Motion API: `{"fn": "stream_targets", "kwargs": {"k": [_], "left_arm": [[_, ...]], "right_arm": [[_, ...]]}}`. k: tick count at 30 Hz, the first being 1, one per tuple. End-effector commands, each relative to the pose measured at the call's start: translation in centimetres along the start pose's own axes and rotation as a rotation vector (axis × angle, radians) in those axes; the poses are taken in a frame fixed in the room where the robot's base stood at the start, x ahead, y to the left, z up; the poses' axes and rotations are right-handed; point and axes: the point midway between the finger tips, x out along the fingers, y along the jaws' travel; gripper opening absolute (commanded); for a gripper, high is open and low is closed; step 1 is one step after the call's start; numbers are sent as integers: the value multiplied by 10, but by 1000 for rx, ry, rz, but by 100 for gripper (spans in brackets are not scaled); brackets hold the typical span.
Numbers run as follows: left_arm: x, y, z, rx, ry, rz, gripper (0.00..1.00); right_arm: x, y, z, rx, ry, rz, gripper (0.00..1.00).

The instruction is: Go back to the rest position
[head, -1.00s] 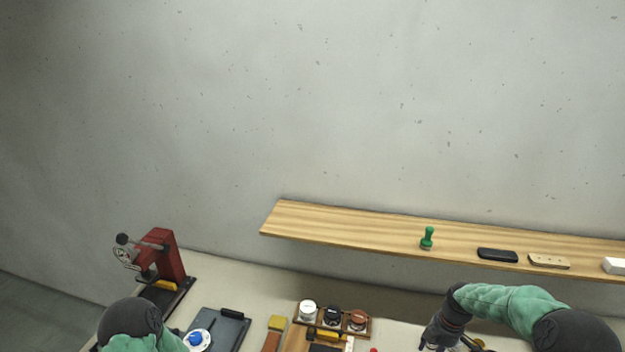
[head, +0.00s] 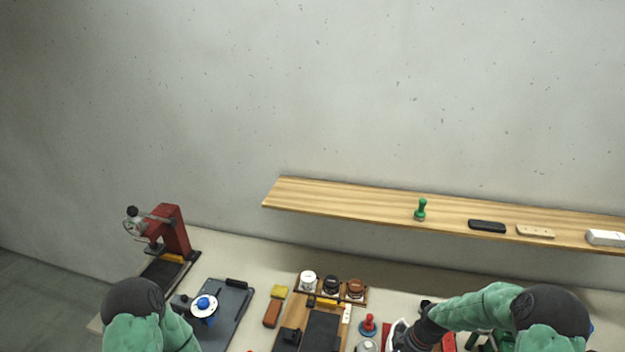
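My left arm (head: 150,325) comes in at the lower left with its elbow bent, and its gripper is not visible in the head view. My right arm (head: 480,308) reaches in from the lower right, bent toward the middle of the bench. My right gripper (head: 402,342) is dark and low in the picture, near a white object (head: 396,330) and the bottom edge. Its fingers are too small and cut off to tell whether they are open or hold anything.
A red press (head: 172,232) stands at the back left. A dark tray (head: 236,305) lies beside a blue-topped item (head: 204,303). Several jars stand in a wooden rack (head: 318,300). A red-knobbed tool (head: 368,325) is near my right gripper. A wooden shelf (head: 340,195) crosses the wall.

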Motion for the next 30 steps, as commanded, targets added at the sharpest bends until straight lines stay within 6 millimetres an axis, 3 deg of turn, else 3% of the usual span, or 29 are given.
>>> {"fn": "stream_targets", "kwargs": {"k": [6,9,18,23,30], "left_arm": [[0,0,0,0,1,0,97],[0,0,0,0,1,0,97],[0,0,0,0,0,0,97],[0,0,0,0,0,0,97],[36,-13,-1,0,0,0,97]], "right_arm": [[68,-85,-2,390,45,-66,46],[91,-128,1,613,54,-89,46],[116,-218,21,1080,35,-119,46],[118,-254,34,1271,13,-121,46],[153,-242,36,1247,26,-114,46]]}}
